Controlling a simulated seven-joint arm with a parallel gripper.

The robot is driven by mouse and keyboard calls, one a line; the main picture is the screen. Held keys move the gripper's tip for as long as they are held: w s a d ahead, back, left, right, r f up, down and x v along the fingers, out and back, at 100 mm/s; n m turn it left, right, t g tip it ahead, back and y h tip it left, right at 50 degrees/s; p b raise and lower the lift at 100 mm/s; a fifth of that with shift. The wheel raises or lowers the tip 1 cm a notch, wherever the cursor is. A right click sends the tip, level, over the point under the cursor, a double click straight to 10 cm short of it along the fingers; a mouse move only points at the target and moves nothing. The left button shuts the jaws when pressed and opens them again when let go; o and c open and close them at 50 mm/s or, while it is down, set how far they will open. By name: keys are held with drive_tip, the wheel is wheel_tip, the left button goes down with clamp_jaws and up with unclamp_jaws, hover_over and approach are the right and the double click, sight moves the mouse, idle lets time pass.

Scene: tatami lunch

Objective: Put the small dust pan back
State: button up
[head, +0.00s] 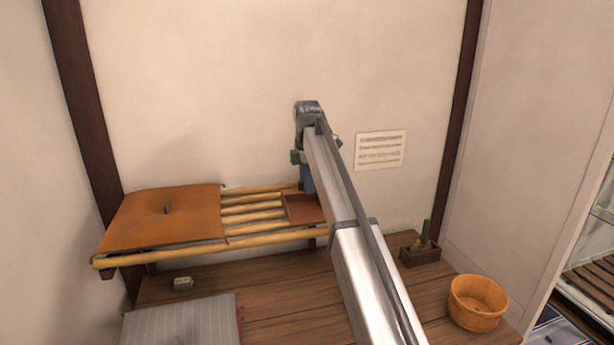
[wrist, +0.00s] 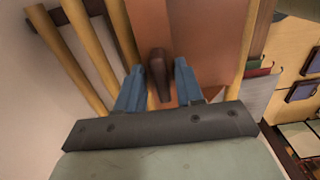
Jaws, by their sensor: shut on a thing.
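The small dust pan (head: 304,209) is a flat reddish-brown pan at the right end of the bamboo-slat rack (head: 250,208). I cannot tell whether it touches the slats. My gripper (head: 307,185) is above its back edge, mostly hidden behind my arm. In the wrist view, the blue fingers of my gripper (wrist: 159,70) are shut on the dark brown handle of the dust pan (wrist: 190,25). My arm hides part of the pan's right side in the head view.
An orange cushion (head: 165,218) covers the rack's left part. A paper notice (head: 381,150) is on the back wall.

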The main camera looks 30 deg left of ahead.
drive_tip(key=shift+f, duration=0.25)
drive_tip(key=o, duration=1.1)
